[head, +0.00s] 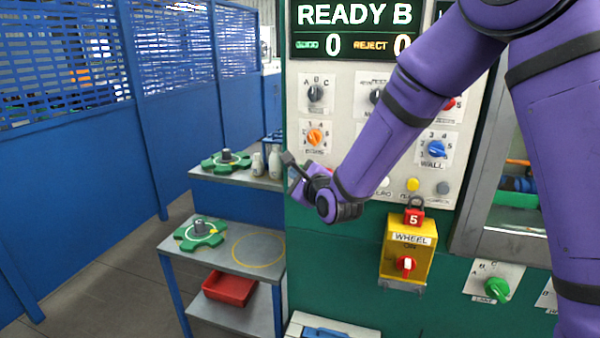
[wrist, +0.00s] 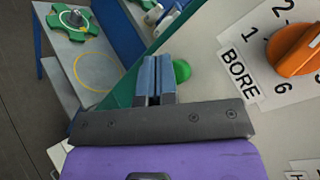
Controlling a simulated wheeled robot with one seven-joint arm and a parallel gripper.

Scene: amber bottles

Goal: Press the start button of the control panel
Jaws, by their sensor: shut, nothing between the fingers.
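The control panel (head: 344,112) is a pale board with knobs and buttons on a green machine. It also shows in the wrist view (wrist: 215,35). A green button (wrist: 182,71) sits near the panel's edge, just right of my fingertips in the wrist view and partly behind them; its label is not visible. In the head view my gripper and arm hide it. My gripper (head: 288,158) is shut and empty at the panel's lower left edge. Its two blue-grey fingers (wrist: 157,72) lie together beside the green button; I cannot tell whether they touch it.
An orange BORE knob (wrist: 296,50) is right of my fingers. A yellow button (head: 413,185) and a yellow WHEEL switch box (head: 393,262) are to the right. Shelves (head: 235,178) with bottles and green fixtures stand left. The floor (head: 110,280) there is clear.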

